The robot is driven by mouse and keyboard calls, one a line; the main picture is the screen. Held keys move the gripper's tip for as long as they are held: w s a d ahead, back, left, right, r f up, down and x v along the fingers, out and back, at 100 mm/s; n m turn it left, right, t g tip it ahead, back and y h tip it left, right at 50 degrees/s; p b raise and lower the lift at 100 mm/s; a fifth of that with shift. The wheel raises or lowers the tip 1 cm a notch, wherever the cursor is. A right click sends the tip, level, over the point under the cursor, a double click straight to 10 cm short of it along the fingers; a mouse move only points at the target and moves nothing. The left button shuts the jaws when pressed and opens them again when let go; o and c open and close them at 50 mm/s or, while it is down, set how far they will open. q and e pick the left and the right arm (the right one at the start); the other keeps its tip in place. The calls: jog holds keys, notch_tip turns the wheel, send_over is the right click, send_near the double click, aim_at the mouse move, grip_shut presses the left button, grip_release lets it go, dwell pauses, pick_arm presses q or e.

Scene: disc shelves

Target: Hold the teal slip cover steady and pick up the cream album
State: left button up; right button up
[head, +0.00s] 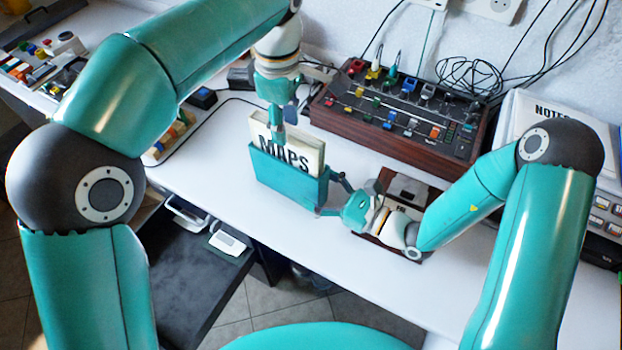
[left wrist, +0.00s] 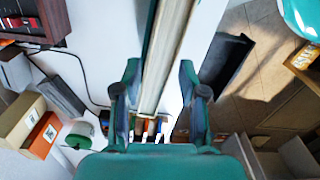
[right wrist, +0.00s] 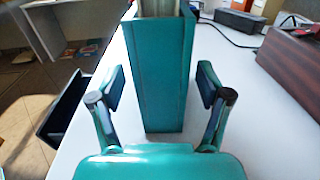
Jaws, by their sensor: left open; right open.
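The cream album (head: 297,150), marked "MAPS", stands upright in the teal slip cover (head: 285,180) on the white table, its upper part showing above the cover. My left gripper (head: 278,128) is above the album, pointing down. In the left wrist view its open fingers lie on either side of the album's cream top edge (left wrist: 170,45), with gaps. My right gripper (head: 329,193) is open at the right end of the cover. In the right wrist view its fingers stand either side of the cover's narrow end (right wrist: 158,95), apart from it.
A wooden-sided mixer panel (head: 400,120) stands behind to the right, with cables beyond it. A small dark-brown box (head: 405,190) lies close to my right gripper. The table's front edge is just before the cover. Coloured items (head: 170,135) lie left.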

jog(key=shift+x, duration=1.3)
jog(key=shift+c, duration=0.2)
jog(key=c, duration=1.2)
pick_arm(q)
jog(key=shift+o, duration=1.4)
jog(key=shift+d+r, duration=0.15)
jog(key=shift+r, duration=0.2)
notch_tip(320, 180, up, 4)
jog(key=m+t+y, duration=0.1)
jog(key=m, duration=0.1)
send_over(288, 162)
jog(key=d, duration=0.2)
jog(key=shift+w+a, duration=0.25)
jog(key=shift+w, duration=0.15)
notch_tip(288, 162, down, 11)
jog(key=w+a, duration=0.1)
jog(key=a, duration=0.1)
pick_arm(e)
jog(key=shift+w, duration=0.1)
